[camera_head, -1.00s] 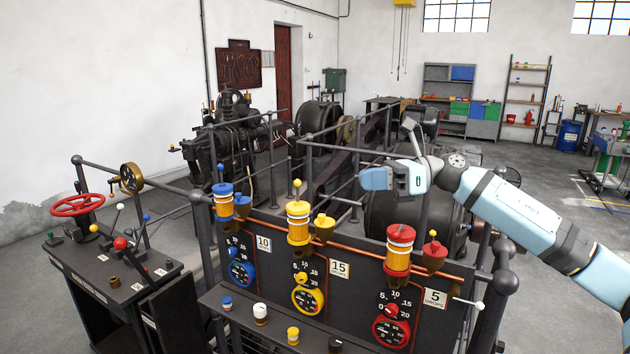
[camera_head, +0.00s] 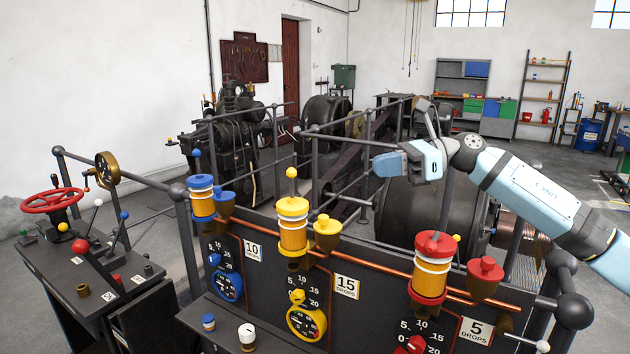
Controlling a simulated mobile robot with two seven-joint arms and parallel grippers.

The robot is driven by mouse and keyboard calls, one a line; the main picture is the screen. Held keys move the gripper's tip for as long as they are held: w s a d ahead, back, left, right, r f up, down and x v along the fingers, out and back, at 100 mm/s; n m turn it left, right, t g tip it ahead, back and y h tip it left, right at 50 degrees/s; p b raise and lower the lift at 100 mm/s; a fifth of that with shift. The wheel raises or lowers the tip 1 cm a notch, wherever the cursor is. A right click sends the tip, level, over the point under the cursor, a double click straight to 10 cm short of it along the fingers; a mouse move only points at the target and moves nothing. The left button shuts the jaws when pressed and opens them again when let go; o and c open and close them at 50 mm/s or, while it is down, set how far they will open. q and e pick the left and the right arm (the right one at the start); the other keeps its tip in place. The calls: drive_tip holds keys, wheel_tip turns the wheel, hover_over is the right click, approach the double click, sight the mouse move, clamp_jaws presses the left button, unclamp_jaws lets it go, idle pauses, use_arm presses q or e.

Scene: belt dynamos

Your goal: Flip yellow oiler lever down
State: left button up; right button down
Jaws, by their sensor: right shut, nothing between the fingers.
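The yellow oiler (camera_head: 293,226) stands in the middle of the black panel, between the blue oiler (camera_head: 202,197) and the red oiler (camera_head: 433,266). Its lever with a yellow ball (camera_head: 292,173) points straight up from the cap. My right gripper (camera_head: 380,165) is shut and empty. In the picture it is above and to the right of the yellow oiler, apart from it, with its fingers pointing left. My left gripper is not in view.
A copper pipe (camera_head: 375,263) runs along the panel top. Dark railings (camera_head: 316,165) and machines stand behind. A console with a red handwheel (camera_head: 53,200) is at left. A yellow cup (camera_head: 326,228) sits right beside the yellow oiler.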

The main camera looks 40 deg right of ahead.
drive_tip(key=p, duration=0.6)
approach(292, 184)
drive_tip(key=shift+r+x, duration=0.45)
drive_tip(key=shift+x, duration=2.45)
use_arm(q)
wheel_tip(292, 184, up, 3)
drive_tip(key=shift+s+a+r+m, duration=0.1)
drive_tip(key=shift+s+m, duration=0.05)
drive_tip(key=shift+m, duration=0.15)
use_arm(e)
drive_tip(key=shift+w+r, duration=0.2)
drive_tip(key=shift+w, duration=0.1)
